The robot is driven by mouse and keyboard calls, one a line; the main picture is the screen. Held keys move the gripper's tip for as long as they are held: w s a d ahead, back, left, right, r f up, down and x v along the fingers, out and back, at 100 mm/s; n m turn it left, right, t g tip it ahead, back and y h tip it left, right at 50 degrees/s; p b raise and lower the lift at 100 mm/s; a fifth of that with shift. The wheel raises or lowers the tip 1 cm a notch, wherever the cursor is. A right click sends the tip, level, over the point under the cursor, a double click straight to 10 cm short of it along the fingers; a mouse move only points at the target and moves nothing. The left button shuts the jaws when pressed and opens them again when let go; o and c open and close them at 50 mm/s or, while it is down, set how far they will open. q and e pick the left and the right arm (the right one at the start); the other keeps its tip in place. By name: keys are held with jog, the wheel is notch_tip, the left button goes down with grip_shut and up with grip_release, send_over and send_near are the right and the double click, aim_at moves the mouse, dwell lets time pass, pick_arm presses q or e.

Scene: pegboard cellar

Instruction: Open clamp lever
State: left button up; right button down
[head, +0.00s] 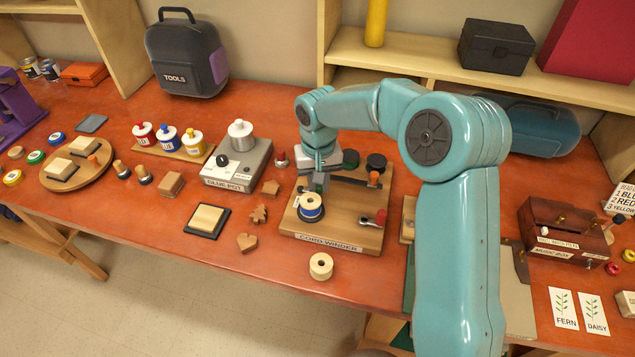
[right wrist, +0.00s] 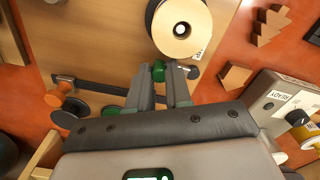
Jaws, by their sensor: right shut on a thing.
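My right gripper (head: 319,181) reaches down behind that spool. In the right wrist view, its fingers (right wrist: 159,76) are shut on a small green knob, which I take for the clamp lever (right wrist: 158,70), beside the spool (right wrist: 180,27). The lever's base is mostly hidden by the fingers, and I cannot tell its angle. My left gripper is not in view.
A red-handled part (head: 380,216) and an orange knob (head: 374,179) on a dark bar are on the winder's right side. A loose spool (head: 321,266) stands in front. The glue pot unit (head: 236,165) is to the left, with wooden shapes between.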

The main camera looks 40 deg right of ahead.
jog(key=shift+w+d+r+n+p, duration=0.15)
jog(key=shift+w+d+n, duration=0.25)
jog(key=shift+n, duration=0.95)
jog(key=shift+w+d+n+p, duration=0.3)
jog(key=shift+w+n, duration=0.15)
jog(key=shift+n, duration=0.9)
jog(key=c, duration=1.1)
grip_release()
jog(key=shift+o, duration=0.2)
notch_tip(320, 180, up, 16)
jog(key=shift+r, duration=0.15)
jog(key=shift+s, duration=0.1)
